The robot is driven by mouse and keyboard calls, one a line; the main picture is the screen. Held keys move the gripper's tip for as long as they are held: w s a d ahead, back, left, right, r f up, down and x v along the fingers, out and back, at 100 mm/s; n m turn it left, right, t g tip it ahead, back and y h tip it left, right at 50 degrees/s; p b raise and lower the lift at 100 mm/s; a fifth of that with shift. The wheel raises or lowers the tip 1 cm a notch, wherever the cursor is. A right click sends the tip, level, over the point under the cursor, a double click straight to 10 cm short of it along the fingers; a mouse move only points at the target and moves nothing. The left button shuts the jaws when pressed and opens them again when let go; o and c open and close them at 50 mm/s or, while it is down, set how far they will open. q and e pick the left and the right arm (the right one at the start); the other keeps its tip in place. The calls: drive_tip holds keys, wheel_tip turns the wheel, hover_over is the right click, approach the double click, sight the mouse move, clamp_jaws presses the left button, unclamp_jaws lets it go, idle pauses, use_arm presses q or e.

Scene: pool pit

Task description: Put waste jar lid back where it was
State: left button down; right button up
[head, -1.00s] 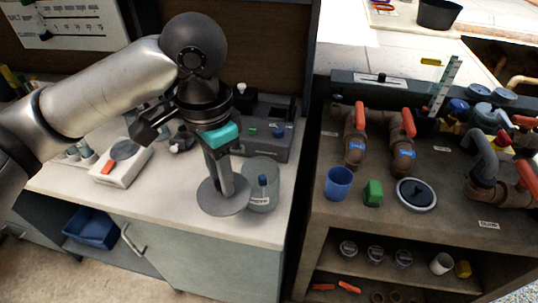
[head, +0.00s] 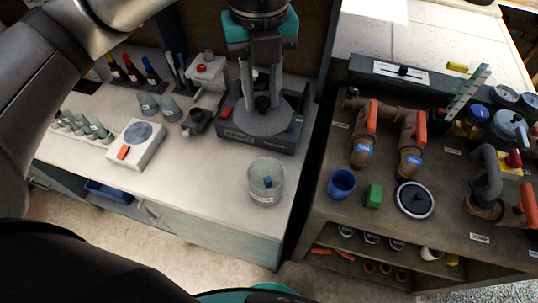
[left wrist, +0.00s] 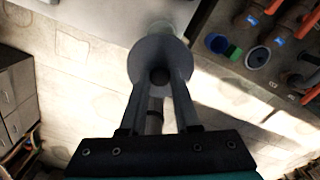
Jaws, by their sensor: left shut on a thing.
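The waste jar lid is a flat grey disc (head: 250,125) with a dark knob. My left gripper (head: 263,98) points down and is shut on the knob. The lid is in the air, overlapping the dark device at the back of the white counter in the head view. In the left wrist view the lid (left wrist: 150,58) sits between the fingers (left wrist: 160,80) and partly hides a pale round shape, perhaps the jar. My right gripper's fingers are out of view.
The dark device (head: 283,139) stands behind the jar. A white scale-like box (head: 135,146), small beakers (head: 149,106) and a stand (head: 207,80) are to the left. Across a gap, a brown bench holds pipes, a blue cup (head: 341,183) and a green block (head: 373,196). Counter around the jar is clear.

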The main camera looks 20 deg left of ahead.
use_arm(q)
drive_tip(key=shift+w+d+r+m, duration=0.1)
drive_tip(key=shift+w+r+m, duration=0.25)
drive_tip(key=shift+m, duration=0.35)
drive_tip(key=shift+s+f+b, duration=0.1)
drive_tip(key=shift+f+b, duration=0.95)
drive_tip(key=shift+f, duration=8.85)
drive_tip(key=shift+f, duration=0.45)
drive_tip(key=c, duration=0.6)
unclamp_jaws()
drive_tip(key=shift+c, duration=0.2)
drive_tip(key=shift+r, duration=0.1)
